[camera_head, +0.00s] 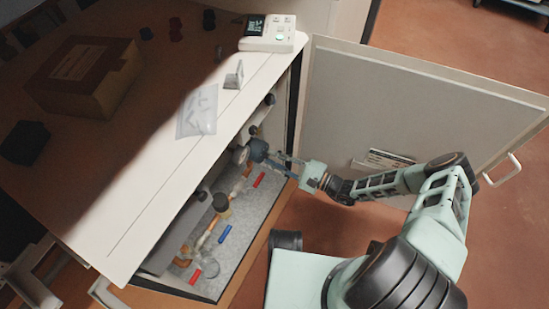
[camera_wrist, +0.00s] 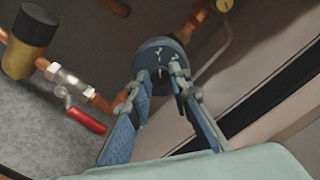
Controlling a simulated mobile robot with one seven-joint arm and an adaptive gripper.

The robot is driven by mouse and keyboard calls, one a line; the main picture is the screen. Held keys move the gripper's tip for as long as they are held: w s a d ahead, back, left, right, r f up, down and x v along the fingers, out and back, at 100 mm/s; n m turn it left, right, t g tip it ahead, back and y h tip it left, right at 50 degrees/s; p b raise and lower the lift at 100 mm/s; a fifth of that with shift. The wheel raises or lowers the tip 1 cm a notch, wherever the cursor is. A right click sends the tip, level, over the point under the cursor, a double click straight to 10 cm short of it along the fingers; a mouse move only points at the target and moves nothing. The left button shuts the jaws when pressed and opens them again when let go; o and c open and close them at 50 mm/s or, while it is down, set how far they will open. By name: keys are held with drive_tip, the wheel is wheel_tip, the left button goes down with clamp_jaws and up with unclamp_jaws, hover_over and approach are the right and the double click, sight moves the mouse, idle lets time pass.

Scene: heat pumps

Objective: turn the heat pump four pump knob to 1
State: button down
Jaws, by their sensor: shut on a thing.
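In the wrist view, the pump knob (camera_wrist: 158,50) is a round dark grey-blue disc with white markings, one looking like a 2, on a copper pipe. My gripper (camera_wrist: 160,88) has its two blue-grey fingers closed against the knob's near face, one on each side of its centre. The part pinched between the fingertips is mostly hidden. In the head view, my gripper (camera_head: 264,157) reaches into the open cabinet from the right and meets the pump (camera_head: 257,149) there. The knob's setting cannot be read clearly.
The cabinet door (camera_head: 420,105) stands open at right, behind my arm. Red-handled (camera_wrist: 86,120) and blue-handled (camera_head: 225,234) valves sit on nearby pipes. A black and brass cylinder (camera_wrist: 30,40) is left of the knob. The cabinet top (camera_head: 150,195) overhangs the opening.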

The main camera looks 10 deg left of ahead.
drive_tip(key=c, duration=1.8)
unclamp_jaws()
drive_tip(key=shift+o, duration=0.2)
drive_tip(key=shift+d, duration=0.15)
drive_tip(key=v, duration=1.1)
drive_tip(key=shift+s+d, duration=0.15)
drive_tip(key=shift+d, duration=0.2)
drive_tip(key=shift+d, duration=0.1)
